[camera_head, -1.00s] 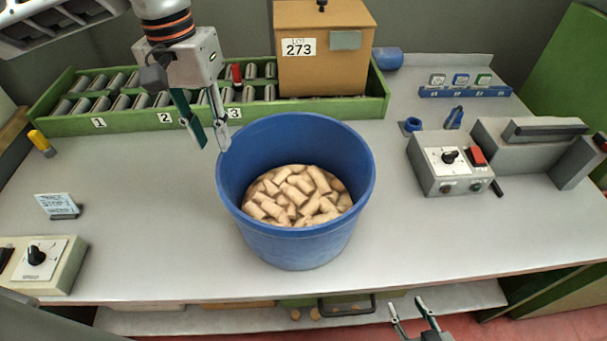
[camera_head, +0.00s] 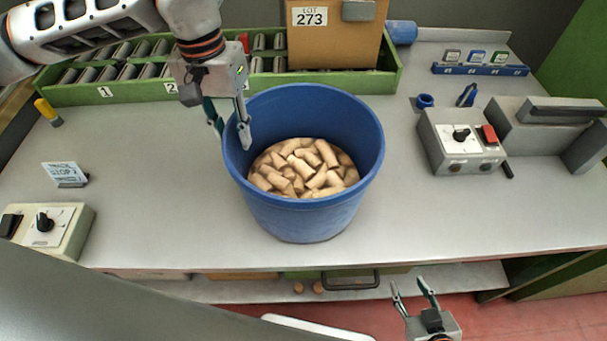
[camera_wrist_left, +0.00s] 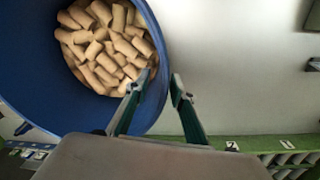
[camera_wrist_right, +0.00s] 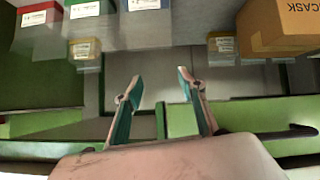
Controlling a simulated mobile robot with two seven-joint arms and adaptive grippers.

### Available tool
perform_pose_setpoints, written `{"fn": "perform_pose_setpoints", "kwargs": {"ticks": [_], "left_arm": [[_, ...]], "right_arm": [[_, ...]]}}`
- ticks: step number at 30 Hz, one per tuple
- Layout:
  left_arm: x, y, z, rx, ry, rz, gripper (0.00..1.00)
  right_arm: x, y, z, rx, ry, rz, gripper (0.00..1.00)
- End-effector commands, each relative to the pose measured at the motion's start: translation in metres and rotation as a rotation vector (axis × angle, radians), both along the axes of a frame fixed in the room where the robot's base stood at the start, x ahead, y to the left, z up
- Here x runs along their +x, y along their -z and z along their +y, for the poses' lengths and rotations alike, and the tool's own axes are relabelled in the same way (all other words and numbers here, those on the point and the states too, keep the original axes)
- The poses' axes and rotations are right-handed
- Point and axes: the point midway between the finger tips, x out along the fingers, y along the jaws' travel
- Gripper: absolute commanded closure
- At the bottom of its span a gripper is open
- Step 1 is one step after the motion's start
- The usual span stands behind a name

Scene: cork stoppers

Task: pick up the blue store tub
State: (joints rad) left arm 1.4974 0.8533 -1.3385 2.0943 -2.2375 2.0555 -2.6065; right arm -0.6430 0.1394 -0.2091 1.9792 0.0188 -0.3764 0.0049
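The blue tub (camera_head: 305,215) stands upright on the grey bench, part-filled with cork stoppers (camera_head: 305,168). My left gripper (camera_head: 229,132) is at the tub's left rim, pointing down. One finger is over the inside and the other is outside. In the left wrist view the fingers (camera_wrist_left: 155,92) are apart, with the tub's wall (camera_wrist_left: 158,55) between them and a gap on the outer side. My right gripper (camera_head: 412,290) is open and empty, low in front of the bench; it also shows in the right wrist view (camera_wrist_right: 158,85).
Behind the tub are a green roller rack (camera_head: 130,88) and a cardboard box (camera_head: 335,45) labelled 273. A grey switch box (camera_head: 460,142) stands to the right, a control box (camera_head: 45,228) and a small sign (camera_head: 66,174) to the left. The bench beside the tub is mostly clear.

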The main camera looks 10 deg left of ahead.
Motion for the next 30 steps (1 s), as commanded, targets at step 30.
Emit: {"fn": "perform_pose_setpoints", "kwargs": {"ticks": [30], "left_arm": [[0.002,-0.067,0.000,-0.002,-0.001,-0.011,1.00]], "right_arm": [[0.003,-0.009,0.000,0.007,0.003,-0.009,0.60]]}}
